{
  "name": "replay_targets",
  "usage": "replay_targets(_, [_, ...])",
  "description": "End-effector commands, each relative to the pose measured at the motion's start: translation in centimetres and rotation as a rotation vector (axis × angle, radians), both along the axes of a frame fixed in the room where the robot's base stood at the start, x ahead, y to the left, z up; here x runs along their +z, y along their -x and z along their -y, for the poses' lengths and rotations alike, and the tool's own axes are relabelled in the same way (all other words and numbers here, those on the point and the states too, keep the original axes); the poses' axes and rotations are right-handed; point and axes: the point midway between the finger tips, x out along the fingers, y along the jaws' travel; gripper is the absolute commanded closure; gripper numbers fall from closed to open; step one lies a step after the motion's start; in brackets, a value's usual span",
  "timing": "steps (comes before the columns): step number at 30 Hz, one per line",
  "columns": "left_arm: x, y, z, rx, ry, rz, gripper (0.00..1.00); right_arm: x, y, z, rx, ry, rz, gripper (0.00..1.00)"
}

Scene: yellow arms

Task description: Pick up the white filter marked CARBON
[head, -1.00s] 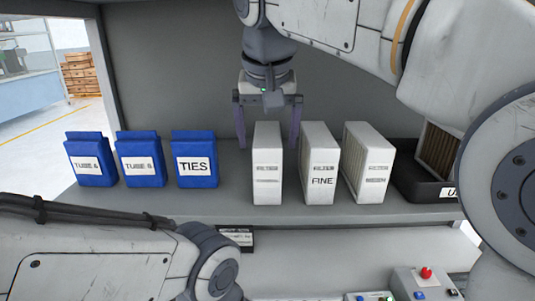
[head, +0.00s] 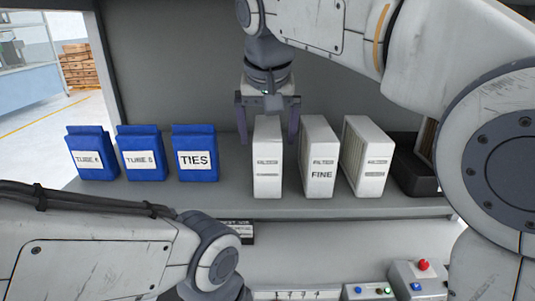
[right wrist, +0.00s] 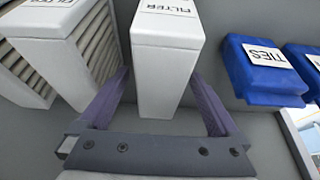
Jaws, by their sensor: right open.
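A narrow white filter (head: 267,170) stands upright on the shelf, leftmost of three white filters; its second label line is too small to read. It also shows in the right wrist view (right wrist: 165,75), with part of its label cut off. My right gripper (head: 267,135) is open above and around this filter, one finger on each side, with visible gaps. In the right wrist view my right gripper (right wrist: 160,90) likewise has its fingers spread on both sides of the filter. My left gripper is out of view; only my left arm shows at lower left.
A filter marked FINE (head: 319,170) stands close on the right, then another white filter (head: 367,165). A dark tray (head: 415,175) is at far right. Blue boxes, including TIES (head: 195,155), stand at left, with clear shelf between them and the filters.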

Motion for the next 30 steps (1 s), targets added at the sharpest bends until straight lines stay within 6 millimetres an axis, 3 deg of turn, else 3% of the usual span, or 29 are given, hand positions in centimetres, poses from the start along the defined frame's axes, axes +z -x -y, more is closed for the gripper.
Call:
replay_targets(7, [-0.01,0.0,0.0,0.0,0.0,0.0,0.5,-0.01,0.01,0.0,0.0,0.0,0.001,0.03])
replay_targets(8, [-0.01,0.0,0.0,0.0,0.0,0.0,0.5,-0.01,0.01,0.0,0.0,0.0,0.001,0.06])
replay_targets(15, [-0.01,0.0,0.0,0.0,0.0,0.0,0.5,0.0,0.0,0.0,0.0,0.0,0.001,0.98])
replay_targets(30, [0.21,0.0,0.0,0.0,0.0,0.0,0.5,0.51,-0.01,-0.01,0.0,-0.001,0.002,1.0])
